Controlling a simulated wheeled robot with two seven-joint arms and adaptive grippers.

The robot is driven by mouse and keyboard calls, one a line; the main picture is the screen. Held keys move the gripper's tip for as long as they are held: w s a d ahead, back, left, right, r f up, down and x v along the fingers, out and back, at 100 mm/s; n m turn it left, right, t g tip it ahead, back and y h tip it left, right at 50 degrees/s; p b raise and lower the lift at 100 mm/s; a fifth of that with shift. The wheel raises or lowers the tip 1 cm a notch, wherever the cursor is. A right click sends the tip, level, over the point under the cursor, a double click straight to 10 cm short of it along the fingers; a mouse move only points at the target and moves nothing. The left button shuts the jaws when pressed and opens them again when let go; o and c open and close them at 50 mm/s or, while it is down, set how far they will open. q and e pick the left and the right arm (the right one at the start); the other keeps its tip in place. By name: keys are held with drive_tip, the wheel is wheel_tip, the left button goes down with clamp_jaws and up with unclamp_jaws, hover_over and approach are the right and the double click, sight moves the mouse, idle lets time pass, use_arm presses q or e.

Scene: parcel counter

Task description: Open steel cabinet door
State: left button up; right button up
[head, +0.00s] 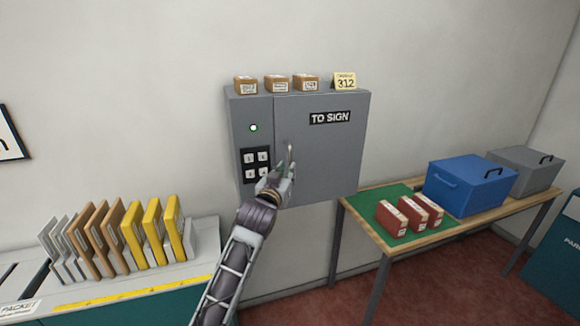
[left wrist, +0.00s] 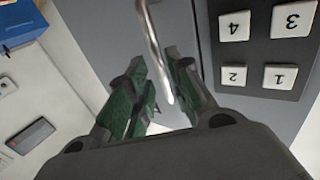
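The grey steel cabinet (head: 330,158) hangs on the wall, and its door, marked "TO SIGN", looks closed. A curved metal handle (head: 290,153) stands near the door's left edge. It crosses the upper middle of the left wrist view (left wrist: 154,40). My left gripper (head: 280,176) is at the handle. My right gripper is not in view.
Small parcels (head: 277,83) and a yellow "312" card (head: 344,81) stand on the cabinet. At right, a table (head: 440,232) carries red boxes (head: 411,213), a blue bin (head: 470,186) and a grey bin (head: 525,170). A file rack (head: 205,240) is at left.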

use_arm(q)
drive_tip(key=shift+x, duration=2.4)
clamp_jaws()
